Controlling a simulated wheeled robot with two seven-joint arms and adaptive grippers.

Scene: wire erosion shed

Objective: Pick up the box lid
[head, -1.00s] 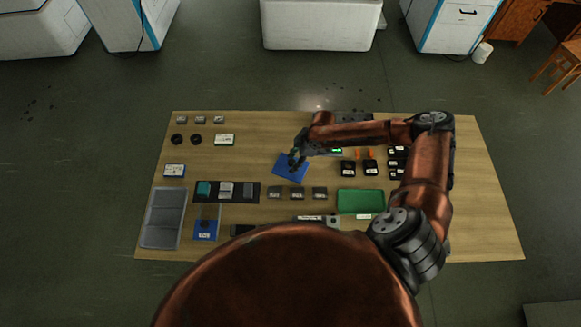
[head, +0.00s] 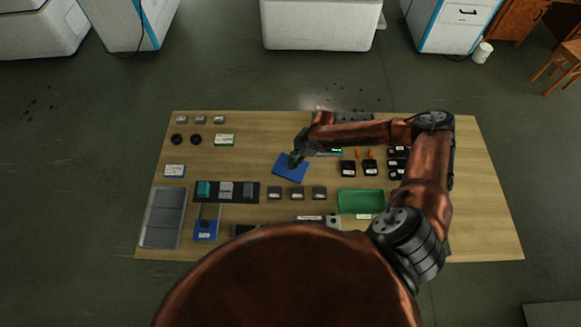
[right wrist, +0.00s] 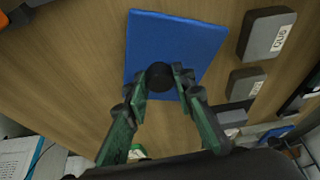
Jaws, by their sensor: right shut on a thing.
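The box lid is a flat blue square plate (head: 290,172) with a round dark knob, near the middle of the table. It fills the top of the right wrist view (right wrist: 175,35), with the knob (right wrist: 160,76) between my fingers. My right gripper (head: 295,159) is over the lid, and in the wrist view its fingers (right wrist: 161,82) are shut on the knob from both sides. I cannot tell whether the lid touches the table. My left gripper is not in view.
An open blue box (head: 206,230) stands near the front left. Several small grey blocks (head: 297,193) lie just in front of the lid. A green tray (head: 361,202) and black parts (head: 348,169) lie to the right.

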